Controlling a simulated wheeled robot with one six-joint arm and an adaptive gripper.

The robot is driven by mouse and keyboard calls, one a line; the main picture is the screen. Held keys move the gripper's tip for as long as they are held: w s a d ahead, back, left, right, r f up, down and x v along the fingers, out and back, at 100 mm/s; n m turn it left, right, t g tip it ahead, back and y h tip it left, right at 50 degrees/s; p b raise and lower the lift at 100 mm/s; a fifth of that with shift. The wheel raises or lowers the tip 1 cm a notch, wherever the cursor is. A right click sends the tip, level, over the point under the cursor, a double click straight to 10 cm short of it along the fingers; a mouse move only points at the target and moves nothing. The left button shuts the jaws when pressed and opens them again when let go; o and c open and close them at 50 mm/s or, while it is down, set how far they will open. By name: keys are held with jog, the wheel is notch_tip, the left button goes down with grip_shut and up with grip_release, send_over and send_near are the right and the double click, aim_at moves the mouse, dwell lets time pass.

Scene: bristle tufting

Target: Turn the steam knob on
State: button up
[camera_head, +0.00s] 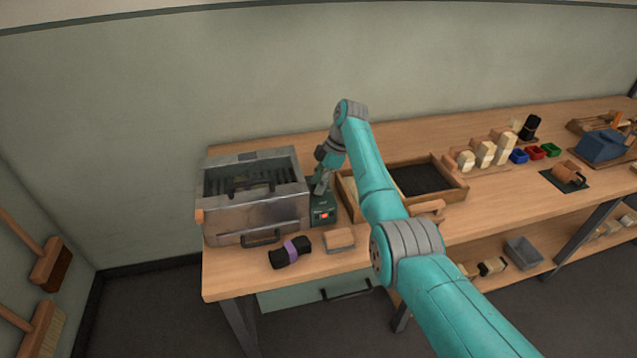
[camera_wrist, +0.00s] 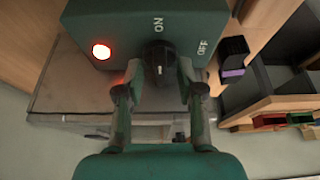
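The steam knob (camera_wrist: 158,58) is a black dial on a dark green box (camera_wrist: 105,20), which also shows in the head view (camera_head: 322,212). A round lamp (camera_wrist: 101,51) on the box glows red. My gripper (camera_wrist: 159,72) has one finger on each side of the knob, with the tips right against its sides. In the head view my gripper (camera_head: 319,186) is at the box, and the knob is hidden there.
A metal steamer box (camera_head: 255,215) stands just left of the green box. A wooden tray (camera_head: 455,192) lies to the right. A dark bundle with a purple band (camera_head: 290,252) and a wooden block (camera_head: 339,239) lie in front.

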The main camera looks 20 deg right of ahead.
jog(key=v, duration=1.2)
dwell(0.5)
